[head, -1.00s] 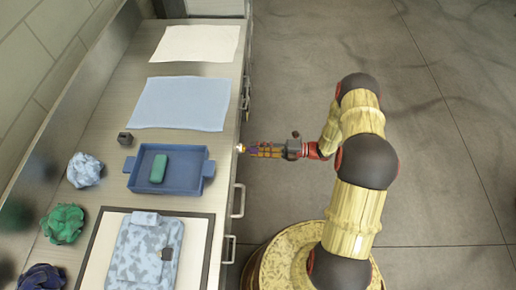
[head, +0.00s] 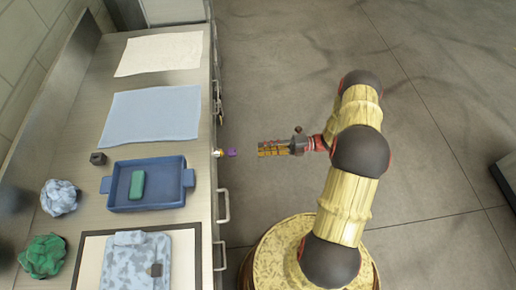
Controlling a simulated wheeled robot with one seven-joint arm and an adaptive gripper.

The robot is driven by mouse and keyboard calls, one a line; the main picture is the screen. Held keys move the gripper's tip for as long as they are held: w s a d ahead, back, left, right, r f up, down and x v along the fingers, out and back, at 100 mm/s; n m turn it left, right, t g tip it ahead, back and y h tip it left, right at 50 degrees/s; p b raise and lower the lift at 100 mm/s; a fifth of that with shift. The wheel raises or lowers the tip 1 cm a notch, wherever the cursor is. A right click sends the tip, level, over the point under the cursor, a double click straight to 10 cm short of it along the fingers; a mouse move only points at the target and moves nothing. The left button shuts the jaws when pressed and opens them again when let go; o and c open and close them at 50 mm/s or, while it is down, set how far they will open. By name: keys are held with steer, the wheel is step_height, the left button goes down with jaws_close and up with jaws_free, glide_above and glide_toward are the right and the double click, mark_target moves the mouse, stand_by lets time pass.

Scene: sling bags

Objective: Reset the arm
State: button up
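My gripper (head: 262,149) is over the floor in the head view, to the right of the counter (head: 88,200). It points left toward the counter's front edge. Its fingers look striped orange and dark, and they are too small to show whether they are apart.
A blue tray (head: 180,203) holds a green block (head: 137,185). A blue cloth (head: 150,114), a white cloth (head: 160,53), a small dark cube (head: 98,158), crumpled cloths (head: 60,196) and a patterned bag (head: 137,262) lie on the counter. Metal handles (head: 223,207) stick out.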

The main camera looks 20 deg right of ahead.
stand_by(0.6)
steer(key=s+a+f+n+g+h, duration=0.2)
steer(key=s+f+n+g, duration=0.2)
steer(key=s+n, duration=0.35)
steer(key=s+r+n+g+h, duration=0.45)
steer(key=r+n, duration=0.25)
steer(key=n, duration=0.5)
steer(key=s+d+r+n+t+h, duration=0.15)
steer(key=r+n+h, duration=0.25)
steer(key=r+n, duration=0.45)
steer(key=s+r+n+h, duration=0.3)
steer(key=r+n+h, duration=0.25)
steer(key=r, duration=0.65)
steer(key=s+a+r+n+t, duration=0.1)
steer(key=a+r+n+t, duration=0.2)
steer(key=r, duration=0.5)
steer(key=s+a+r+n+t+h, duration=0.1)
steer(key=s+a+r+n+t, duration=0.1)
steer(key=r, duration=0.6)
steer(key=shift+a+n+t, duration=0.55)
steer(key=shift+a+t, duration=0.45)
steer(key=shift+a, duration=0.25)
steer(key=shift+s+a, duration=0.1)
